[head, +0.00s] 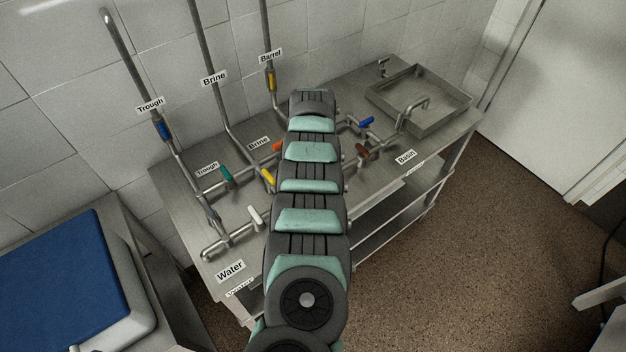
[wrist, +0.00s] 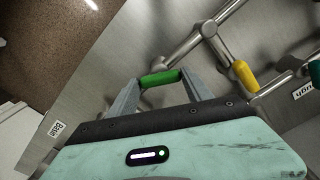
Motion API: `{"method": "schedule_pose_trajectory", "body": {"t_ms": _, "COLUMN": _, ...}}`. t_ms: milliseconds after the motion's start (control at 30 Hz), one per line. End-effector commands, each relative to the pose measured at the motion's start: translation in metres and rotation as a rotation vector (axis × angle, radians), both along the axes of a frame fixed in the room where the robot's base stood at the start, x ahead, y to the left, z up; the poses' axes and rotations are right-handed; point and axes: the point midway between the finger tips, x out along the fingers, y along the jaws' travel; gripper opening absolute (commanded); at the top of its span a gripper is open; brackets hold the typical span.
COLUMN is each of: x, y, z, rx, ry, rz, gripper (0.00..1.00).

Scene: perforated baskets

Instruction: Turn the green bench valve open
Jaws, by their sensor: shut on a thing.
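The green bench valve's handle (wrist: 162,77) shows in the wrist view as a short, bright green grip on a metal pipe. My gripper (wrist: 160,88) is shut on it, with one grey finger at each end of the grip. Whether the valve is open or shut cannot be told, as the gripper covers part of it. In the head view my arm hides the green handle and my fingers.
On the steel bench (head: 405,169) are a teal handle (head: 227,174), a yellow one (head: 267,177), a white one (head: 255,216), an orange one (head: 278,146), a blue one (head: 367,122) and a brown one (head: 362,151). A basin (head: 450,112) stands at the far right.

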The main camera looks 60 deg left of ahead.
Motion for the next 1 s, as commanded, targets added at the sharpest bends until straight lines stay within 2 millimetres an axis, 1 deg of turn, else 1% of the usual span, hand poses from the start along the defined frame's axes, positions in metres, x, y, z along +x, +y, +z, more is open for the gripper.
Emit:
{"method": "schedule_pose_trajectory", "body": {"t_ms": 33, "x": 0.0013, "y": -0.0005, "z": -0.0061, "rx": 0.001, "ry": -0.001, "rz": 0.043, "gripper": 0.18}}
{"method": "schedule_pose_trajectory", "body": {"t_ms": 300, "x": 0.0014, "y": -0.0003, "z": -0.0043, "rx": -0.001, "ry": -0.002, "rz": 0.280, "gripper": 0.18}}
{"method": "schedule_pose_trajectory", "body": {"t_ms": 500, "x": 0.0006, "y": 0.0001, "z": -0.0035, "rx": 0.001, "ry": 0.000, "rz": 0.413, "gripper": 0.18}}
{"method": "schedule_pose_trajectory", "body": {"t_ms": 700, "x": 0.0003, "y": -0.0002, "z": -0.0025, "rx": 0.000, "ry": 0.001, "rz": 0.500, "gripper": 0.18}}
{"method": "schedule_pose_trajectory", "body": {"t_ms": 1000, "x": 0.0002, "y": -0.0005, "z": -0.0011, "rx": -0.001, "ry": 0.001, "rz": 0.548, "gripper": 0.18}}
